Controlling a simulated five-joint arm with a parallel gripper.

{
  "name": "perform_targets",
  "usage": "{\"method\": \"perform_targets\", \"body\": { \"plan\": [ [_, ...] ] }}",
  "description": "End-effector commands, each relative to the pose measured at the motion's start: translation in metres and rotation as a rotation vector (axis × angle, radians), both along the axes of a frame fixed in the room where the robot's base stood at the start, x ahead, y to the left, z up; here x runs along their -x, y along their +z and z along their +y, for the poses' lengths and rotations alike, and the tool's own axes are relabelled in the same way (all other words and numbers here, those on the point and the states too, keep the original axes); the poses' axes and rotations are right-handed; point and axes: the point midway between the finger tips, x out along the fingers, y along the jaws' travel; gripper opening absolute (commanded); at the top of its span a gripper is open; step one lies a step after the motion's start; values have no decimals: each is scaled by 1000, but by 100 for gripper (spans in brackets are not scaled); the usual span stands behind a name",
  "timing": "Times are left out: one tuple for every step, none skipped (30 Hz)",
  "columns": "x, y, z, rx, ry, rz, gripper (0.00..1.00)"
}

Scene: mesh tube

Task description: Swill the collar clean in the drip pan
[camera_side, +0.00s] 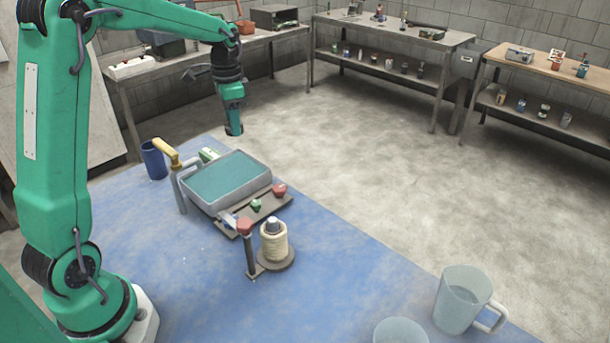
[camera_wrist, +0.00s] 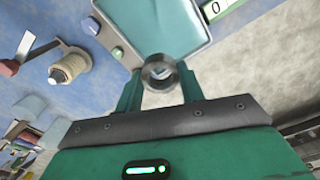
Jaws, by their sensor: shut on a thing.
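The collar is a grey metal ring (camera_wrist: 158,87) between the green fingers of my gripper (camera_wrist: 158,80) in the wrist view. My gripper is shut on it, and its hole faces the wrist camera. In the side view my gripper (camera_side: 234,128) points down, raised above the bench near the far end of the drip pan. The drip pan (camera_side: 235,203) is a grey rectangular tray with flat teal liquid in it; it also shows at the top of the wrist view (camera_wrist: 205,45). The collar is apart from the liquid. I cannot make out the collar clearly in the side view.
A spool of cream cord (camera_side: 273,245) and a red-topped post (camera_side: 249,255) stand in front of the pan. Clear jugs (camera_side: 460,300) stand front right. The blue bench between is clear.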

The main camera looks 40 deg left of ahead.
Motion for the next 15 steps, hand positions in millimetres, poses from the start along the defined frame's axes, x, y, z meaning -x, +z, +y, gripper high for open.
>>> {"method": "perform_targets", "body": {
  "plan": [
    [0,-1,7,-1,13,-1,13],
    [0,-1,10,-1,18,-1,13],
    [0,-1,14,-1,24,-1,13],
    [0,-2,15,0,26,0,13],
    [0,-2,16,0,28,0,13],
    [0,-2,18,0,30,0,13],
    [0,-2,18,0,31,0,13],
    [0,-2,18,0,31,-1,13],
    [0,-2,18,-1,31,-1,13],
    [0,-2,18,-1,31,-1,13],
    [0,-2,18,-1,31,-1,13],
    [0,-2,18,-1,31,-1,13],
    [0,-3,18,-1,30,-1,13],
    [0,-3,18,-1,30,-1,13],
    [0,-4,18,-1,30,-1,13]
  ]
}}
